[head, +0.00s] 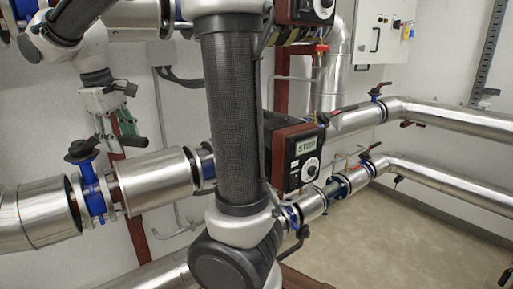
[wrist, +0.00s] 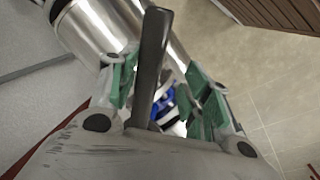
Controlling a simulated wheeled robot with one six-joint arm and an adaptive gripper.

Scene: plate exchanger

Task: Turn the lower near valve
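In the head view, a valve with a blue body (head: 93,190) sits in the large silver pipe at left. Its black lever handle (head: 122,142) points to the right. My gripper (head: 126,124) is just above the handle, pointing down. In the wrist view, my gripper (wrist: 163,88) has its two green-padded fingers apart. The black handle (wrist: 152,60) runs between them, with a clear gap to the right finger; whether it touches the left finger I cannot tell. Part of the blue valve body (wrist: 165,103) shows below the handle. The valve's far side is hidden.
My own arm crosses the middle of the head view. Behind it are a control box (head: 300,155) reading STOP and smaller pipes with levers. Insulated pipes (head: 445,118) run along the right wall below a white cabinet (head: 372,35). Bare floor (head: 400,235) lies at lower right.

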